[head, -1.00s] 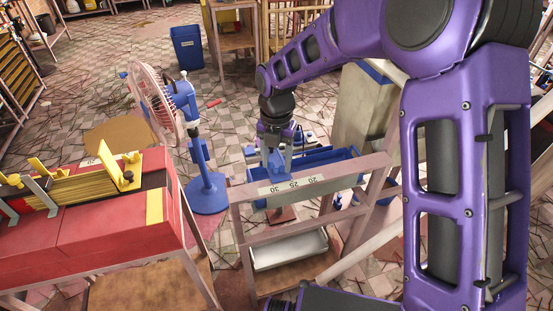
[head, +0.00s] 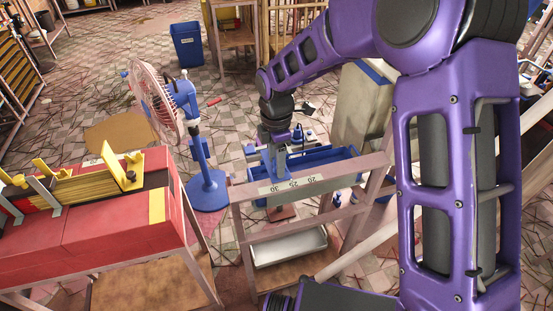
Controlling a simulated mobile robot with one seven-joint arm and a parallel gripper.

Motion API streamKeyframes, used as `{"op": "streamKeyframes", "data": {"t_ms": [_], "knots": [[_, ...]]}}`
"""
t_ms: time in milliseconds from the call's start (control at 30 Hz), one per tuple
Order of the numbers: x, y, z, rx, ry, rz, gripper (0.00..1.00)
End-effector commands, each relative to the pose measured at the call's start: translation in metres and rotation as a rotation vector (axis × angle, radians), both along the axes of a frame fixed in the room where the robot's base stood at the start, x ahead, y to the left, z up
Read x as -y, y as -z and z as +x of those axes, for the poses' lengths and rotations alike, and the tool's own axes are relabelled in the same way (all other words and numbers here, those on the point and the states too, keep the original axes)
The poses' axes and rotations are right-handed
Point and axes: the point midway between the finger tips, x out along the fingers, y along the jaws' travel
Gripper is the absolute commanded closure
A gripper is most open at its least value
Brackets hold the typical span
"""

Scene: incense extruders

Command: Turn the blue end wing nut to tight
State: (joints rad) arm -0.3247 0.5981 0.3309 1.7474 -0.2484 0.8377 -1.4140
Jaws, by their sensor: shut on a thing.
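My gripper (head: 275,143) points down over the back edge of the pink-framed stand (head: 300,190), at the left end of a blue trough (head: 325,154). A blue part (head: 277,165) sits directly at its fingertips, likely the blue end wing nut. The gripper is shut on it. The fingertips and the part are small and overlap in the head view, so the exact grip and the nut's wings cannot be made out. How tight the nut is cannot be told.
A numbered scale strip (head: 285,186) runs along the stand's front rail, above a metal tray (head: 288,246). A beige cabinet (head: 362,115) stands close on the right.

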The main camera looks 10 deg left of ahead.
Motion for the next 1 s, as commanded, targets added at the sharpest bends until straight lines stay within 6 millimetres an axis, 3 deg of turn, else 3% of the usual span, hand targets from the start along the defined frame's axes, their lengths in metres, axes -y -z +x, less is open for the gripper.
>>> {"op": "streamKeyframes", "data": {"t_ms": [1000], "knots": [[-0.0004, -0.0008, 0.0006, 0.002, 0.966, 0.001, 0.98]]}}
